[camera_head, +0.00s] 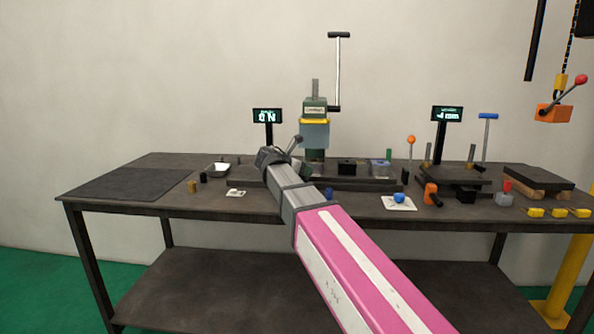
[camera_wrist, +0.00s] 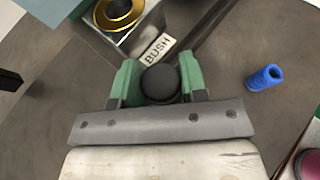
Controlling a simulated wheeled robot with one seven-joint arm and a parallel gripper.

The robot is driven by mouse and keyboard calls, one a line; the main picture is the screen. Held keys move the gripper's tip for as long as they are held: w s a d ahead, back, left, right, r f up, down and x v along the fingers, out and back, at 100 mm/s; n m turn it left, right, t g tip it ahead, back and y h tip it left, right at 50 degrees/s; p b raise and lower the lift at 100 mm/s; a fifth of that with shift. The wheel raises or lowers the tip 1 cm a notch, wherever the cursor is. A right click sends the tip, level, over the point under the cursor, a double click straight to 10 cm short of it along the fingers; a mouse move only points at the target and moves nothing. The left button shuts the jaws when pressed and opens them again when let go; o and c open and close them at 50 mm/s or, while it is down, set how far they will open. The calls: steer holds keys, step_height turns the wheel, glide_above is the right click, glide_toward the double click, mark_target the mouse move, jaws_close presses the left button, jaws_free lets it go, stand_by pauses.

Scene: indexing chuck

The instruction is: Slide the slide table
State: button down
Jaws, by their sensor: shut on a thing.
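My gripper (camera_wrist: 157,75) has green fingers on both sides of a dark round knob (camera_wrist: 160,83) and is shut on it. Beyond the knob, a metal block (camera_wrist: 133,38) carries a gold ring and a "BUSH" label. In the head view my gripper (camera_head: 272,157) is at the left end of a long dark base (camera_head: 352,184) under the green press (camera_head: 315,108). I take this base to be the slide table's. My arm hides part of it, and the knob cannot be made out there.
A dark mat (camera_head: 130,184) covers the bench's left end. Levers, blocks and a second display (camera_head: 447,114) are at right.

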steer(key=shift+s+d, duration=0.1)
steer(key=shift+d, duration=0.15)
steer(key=c, duration=0.7)
jaws_free()
steer(key=shift+d, duration=0.1)
steer(key=v, duration=1.1)
